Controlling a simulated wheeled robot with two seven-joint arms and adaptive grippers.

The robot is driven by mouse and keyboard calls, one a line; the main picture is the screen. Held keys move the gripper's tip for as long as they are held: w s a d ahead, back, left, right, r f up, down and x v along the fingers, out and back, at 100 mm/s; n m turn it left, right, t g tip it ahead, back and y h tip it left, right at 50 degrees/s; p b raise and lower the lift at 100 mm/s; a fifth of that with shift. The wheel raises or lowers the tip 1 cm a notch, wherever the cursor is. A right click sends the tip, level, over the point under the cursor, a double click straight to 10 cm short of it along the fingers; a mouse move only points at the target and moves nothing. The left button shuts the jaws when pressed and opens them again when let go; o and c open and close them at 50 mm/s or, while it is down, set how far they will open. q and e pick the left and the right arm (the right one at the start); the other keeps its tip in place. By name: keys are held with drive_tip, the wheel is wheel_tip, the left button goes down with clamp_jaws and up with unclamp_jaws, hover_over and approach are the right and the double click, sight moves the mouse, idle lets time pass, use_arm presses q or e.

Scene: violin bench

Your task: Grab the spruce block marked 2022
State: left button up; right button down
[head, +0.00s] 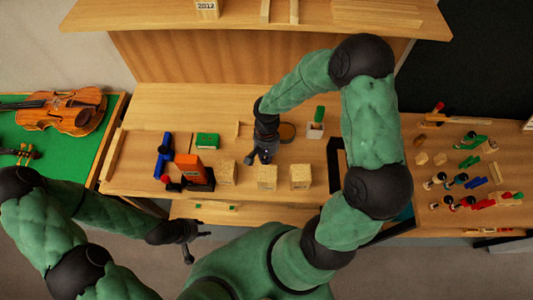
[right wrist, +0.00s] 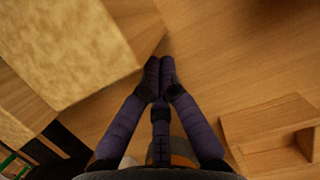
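Three pale wooden blocks stand in a row near the bench's front: a left one (head: 227,173), a middle one (head: 266,178) and a right one (head: 300,177). I cannot read marks on them. Another block (head: 207,8) on the upper shelf has a label that seems to read 2012. My right gripper (head: 260,158) is low over the bench, behind the row. In the right wrist view its fingertips (right wrist: 160,66) are together with nothing between them; a large pale block (right wrist: 70,45) is beside them at the left. My left gripper (head: 198,246) is spread and empty in front of the bench.
An orange box (head: 190,166), a green box (head: 207,140) and a blue tool (head: 163,156) are left of the blocks. Violins lie on green cloth (head: 40,145) at left. Small tools crowd the right table (head: 425,205).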

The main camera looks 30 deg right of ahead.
sight(265, 179)
drive_tip(key=shift+s+a, duration=0.2)
drive_tip(key=shift+s, duration=0.1)
drive_tip(key=shift+s, duration=0.1)
drive_tip(key=shift+s+a, duration=0.65)
drive_tip(key=shift+s, duration=0.35)
drive_tip(key=shift+s+a, duration=0.6)
drive_tip(key=shift+s, duration=0.35)
